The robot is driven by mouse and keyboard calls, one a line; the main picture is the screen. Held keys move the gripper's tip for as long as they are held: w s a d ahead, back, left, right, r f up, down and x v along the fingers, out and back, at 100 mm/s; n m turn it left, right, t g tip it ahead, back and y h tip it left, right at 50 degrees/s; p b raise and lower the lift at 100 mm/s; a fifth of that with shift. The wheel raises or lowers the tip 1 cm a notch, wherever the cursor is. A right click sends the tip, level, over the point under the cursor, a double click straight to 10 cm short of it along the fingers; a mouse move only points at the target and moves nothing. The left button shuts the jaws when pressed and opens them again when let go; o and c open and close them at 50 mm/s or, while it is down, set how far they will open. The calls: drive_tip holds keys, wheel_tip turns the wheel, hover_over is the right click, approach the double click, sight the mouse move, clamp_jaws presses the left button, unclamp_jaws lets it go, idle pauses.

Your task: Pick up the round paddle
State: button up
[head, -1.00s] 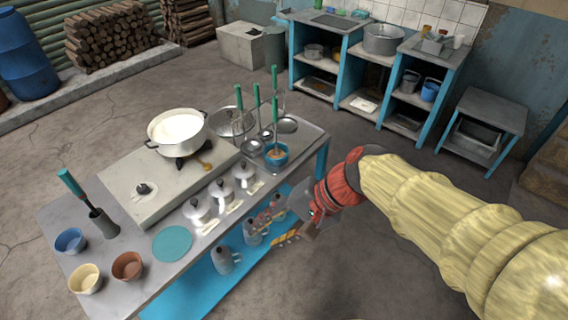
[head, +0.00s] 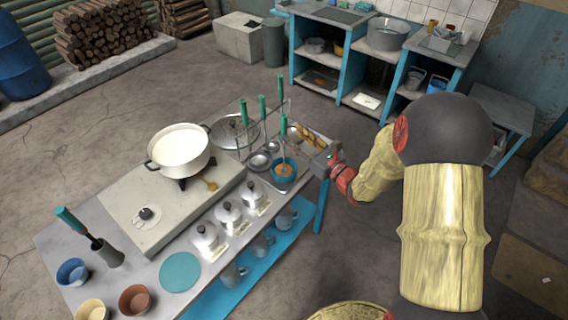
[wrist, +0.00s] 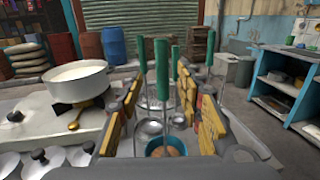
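Several green-handled utensils stand upright at the table's far right corner, among them one green handle (head: 284,128) above a blue cup (head: 278,173). Steel ladle bowls (head: 260,161) show below other handles. I cannot tell which utensil is the round paddle. My gripper (head: 308,136) is at the right end of this group, pointing toward it. In the wrist view my gripper (wrist: 165,105) is open, with yellow-padded fingers on both sides. The green handles (wrist: 162,68) show between and beyond the fingers. The blue cup (wrist: 166,148) is low between them. I see nothing gripped.
A white pot (head: 181,150) stands on a stove block to the left. Lidded white jars (head: 229,213) line the table's front. A green-handled tool (head: 76,226) stands in a grey holder at the near left. Blue shelves (head: 350,75) stand behind across open floor.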

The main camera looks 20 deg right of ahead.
sight(286, 126)
drive_tip(key=x, duration=0.3)
drive_tip(key=b+x, duration=0.1)
drive_tip(key=x, duration=0.2)
drive_tip(key=shift+w+r, duration=0.1)
drive_tip(key=shift+w, duration=0.35)
drive_tip(key=shift+c, duration=0.7)
drive_tip(key=c, duration=0.8)
drive_tip(key=shift+r, duration=0.1)
clamp_jaws()
